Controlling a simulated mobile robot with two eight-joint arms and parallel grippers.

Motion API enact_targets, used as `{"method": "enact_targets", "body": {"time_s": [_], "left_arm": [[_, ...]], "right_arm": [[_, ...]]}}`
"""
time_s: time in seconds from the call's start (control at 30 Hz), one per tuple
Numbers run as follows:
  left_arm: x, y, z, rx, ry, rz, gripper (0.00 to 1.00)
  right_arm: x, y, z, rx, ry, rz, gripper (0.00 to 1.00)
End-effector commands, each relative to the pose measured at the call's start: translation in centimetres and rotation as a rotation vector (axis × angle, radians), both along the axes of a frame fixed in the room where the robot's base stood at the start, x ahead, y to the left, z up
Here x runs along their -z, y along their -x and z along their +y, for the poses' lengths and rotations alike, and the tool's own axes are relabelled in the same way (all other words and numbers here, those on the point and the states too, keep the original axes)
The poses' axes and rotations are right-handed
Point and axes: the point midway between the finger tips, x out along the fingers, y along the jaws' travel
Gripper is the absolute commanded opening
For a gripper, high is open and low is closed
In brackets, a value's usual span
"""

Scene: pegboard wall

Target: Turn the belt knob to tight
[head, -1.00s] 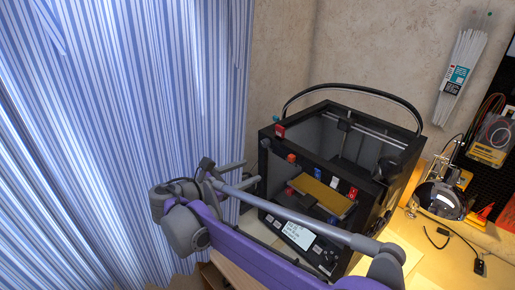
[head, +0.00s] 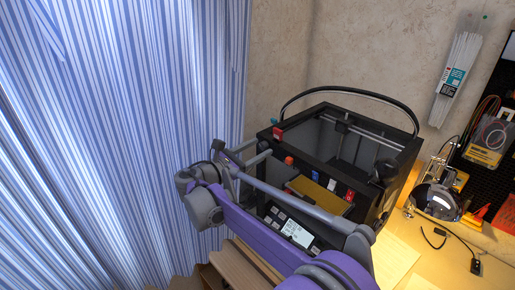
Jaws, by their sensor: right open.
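A black box-shaped 3D printer (head: 400,170) stands on the bench with its open top towards me. A red block-like part (head: 279,134) sits on its top left corner. Small orange (head: 289,160), blue (head: 315,175), white (head: 332,185) and red (head: 350,195) parts line its front opening. I cannot tell which of these is the belt knob. My right gripper (head: 256,157) is open and empty at the printer's left side, a little below the red corner part. My right arm hides much of the printer's lower front. My left gripper is out of view.
A striped blue curtain (head: 120,130) fills the left. A black cable loop (head: 350,92) arches over the printer. A lit control panel (head: 297,232) shows behind my arm. Tools and a cable lie on the bench (head: 455,250) at right, and white zip ties (head: 455,75) hang on the wall.

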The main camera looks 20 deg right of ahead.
Motion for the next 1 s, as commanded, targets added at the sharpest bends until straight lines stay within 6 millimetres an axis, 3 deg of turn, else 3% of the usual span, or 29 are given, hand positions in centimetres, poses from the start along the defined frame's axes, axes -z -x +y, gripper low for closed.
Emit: {"method": "enact_targets", "body": {"time_s": [0.3, 0.63, 1.0], "left_arm": [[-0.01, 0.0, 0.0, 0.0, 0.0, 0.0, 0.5], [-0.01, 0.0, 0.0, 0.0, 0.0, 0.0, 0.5], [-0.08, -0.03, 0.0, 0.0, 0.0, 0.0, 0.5]], "right_arm": [[0.03, -0.07, -0.24, 0.0, 0.0, 0.0, 0.6], [0.02, -0.06, -0.21, 0.0, 0.0, 0.0, 0.01], [0.0, -0.06, -0.2, 0.0, -0.007, -0.019, 0.0]]}}
